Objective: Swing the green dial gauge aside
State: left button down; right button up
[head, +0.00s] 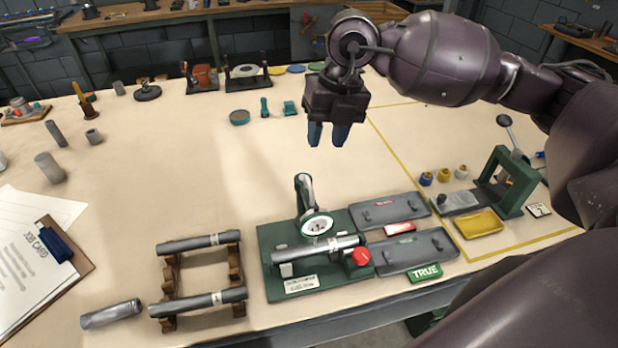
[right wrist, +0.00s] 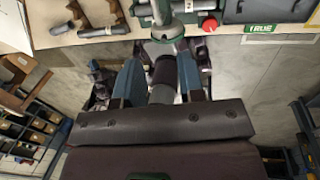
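The green dial gauge (head: 317,225) has a white face and a green rim. It sits at the end of a curved arm on the green fixture (head: 271,262), just behind a grey cylinder (head: 305,250) lying in the fixture. A round green-grey part, apparently the gauge, also shows at the top of the right wrist view (right wrist: 166,28). My right gripper (head: 328,135) is raised behind the gauge, fingers pointing down, apart from it. In the right wrist view its blue fingers (right wrist: 158,64) stand apart with nothing visibly gripped. My left gripper is out of view.
A red knob (head: 361,257) is at the fixture's right end, beside two grey trays (head: 415,250). A rack with two grey cylinders (head: 200,242) stands to the left. A green press (head: 511,185) stands at right. Table behind the gauge is mostly clear.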

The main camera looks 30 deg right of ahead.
aim_at(311, 186)
jog(key=f, duration=0.3)
jog(key=a+f, duration=0.1)
jog(key=f, duration=0.3)
jog(key=a+f, duration=0.1)
jog(key=f, duration=0.2)
jog(key=shift+w+a+f, duration=0.2)
jog(key=shift+w+f, duration=0.05)
jog(key=shift+w, duration=0.1)
grip_shut()
